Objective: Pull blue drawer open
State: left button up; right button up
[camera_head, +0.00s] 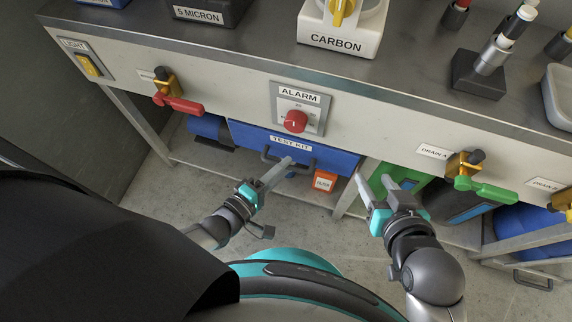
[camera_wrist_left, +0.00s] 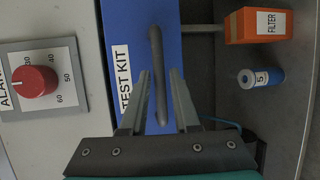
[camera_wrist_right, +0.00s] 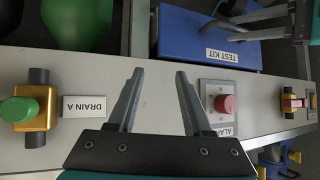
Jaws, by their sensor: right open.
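The blue drawer (camera_head: 336,158), labelled TEST KIT, sits under the counter and looks closed. Its dark bar handle (camera_head: 266,155) runs along its front and also shows in the left wrist view (camera_wrist_left: 156,55). My left gripper (camera_head: 286,163) is at the handle. In the left wrist view its fingers (camera_wrist_left: 160,78) stand apart, with the handle lying between them; firm contact cannot be seen. My right gripper (camera_head: 374,179) is open and empty, to the right of the drawer. The right wrist view shows the drawer (camera_wrist_right: 190,35) beyond its fingers.
Above the drawer is the ALARM panel with a red knob (camera_head: 295,121). A red-handled valve (camera_head: 178,104) is at left, a green-handled DRAIN A valve (camera_head: 486,189) at right. An orange FILTER box (camera_head: 324,181) and a blue cylinder (camera_wrist_left: 261,77) sit below the drawer.

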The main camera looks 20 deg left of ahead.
pick_arm(q)
jog(key=shift+x, duration=0.75)
jog(key=shift+c, duration=0.4)
grip_shut()
dwell(0.7)
